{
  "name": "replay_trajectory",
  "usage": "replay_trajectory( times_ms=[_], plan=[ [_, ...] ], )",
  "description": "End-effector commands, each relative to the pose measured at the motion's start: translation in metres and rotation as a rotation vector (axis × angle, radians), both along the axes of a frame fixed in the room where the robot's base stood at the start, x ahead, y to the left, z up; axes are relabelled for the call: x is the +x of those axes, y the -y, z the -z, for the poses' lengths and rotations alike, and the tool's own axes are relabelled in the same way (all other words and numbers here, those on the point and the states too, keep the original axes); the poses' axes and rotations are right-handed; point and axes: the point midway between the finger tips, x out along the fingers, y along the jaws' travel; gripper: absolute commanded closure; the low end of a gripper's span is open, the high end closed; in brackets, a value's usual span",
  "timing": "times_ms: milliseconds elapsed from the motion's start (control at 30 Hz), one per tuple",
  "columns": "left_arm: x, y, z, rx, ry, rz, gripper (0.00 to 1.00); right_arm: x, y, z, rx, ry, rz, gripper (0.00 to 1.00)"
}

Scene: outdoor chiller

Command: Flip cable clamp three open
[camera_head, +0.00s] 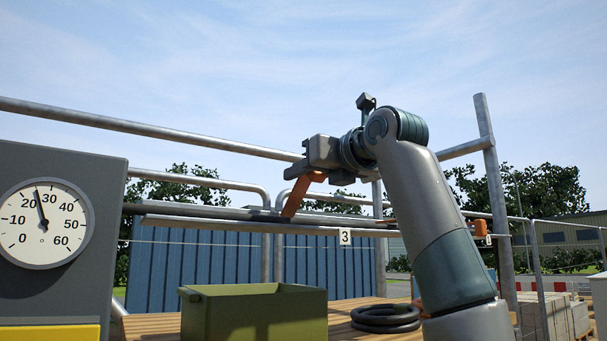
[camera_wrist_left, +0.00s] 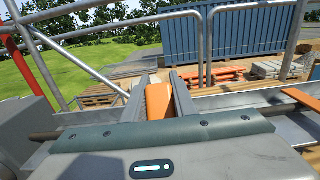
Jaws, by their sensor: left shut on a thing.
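My left gripper (camera_head: 296,170) is above the grey cable rail (camera_head: 230,214) in the head view. It is shut on an orange cable clamp (camera_head: 294,197), whose flap stands up at a slant from the rail. The tag "3" (camera_head: 345,236) hangs on the rail just right of this clamp. In the left wrist view, the orange clamp (camera_wrist_left: 158,101) sits between the two grey fingers of the left gripper (camera_wrist_left: 166,88). The fingers hide part of it. My right gripper is in neither view.
Another orange clamp (camera_head: 479,228) is farther right on the rail; an orange flap (camera_wrist_left: 299,97) shows at right in the wrist view. A gauge box (camera_head: 100,200) stands at left. A green bin (camera_head: 255,316) and black coiled cable (camera_head: 385,318) are below. Metal railing pipes (camera_head: 150,126) run behind.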

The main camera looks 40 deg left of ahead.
Motion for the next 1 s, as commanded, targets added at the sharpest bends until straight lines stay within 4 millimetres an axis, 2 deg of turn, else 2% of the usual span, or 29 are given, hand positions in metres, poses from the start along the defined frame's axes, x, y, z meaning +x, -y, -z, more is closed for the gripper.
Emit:
replay_trajectory(
  times_ms=[1000],
  plan=[
    [-0.0001, -0.004, -0.0021, -0.006, -0.001, 0.0, 1.0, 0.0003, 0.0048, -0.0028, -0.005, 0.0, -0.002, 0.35]
  ],
)
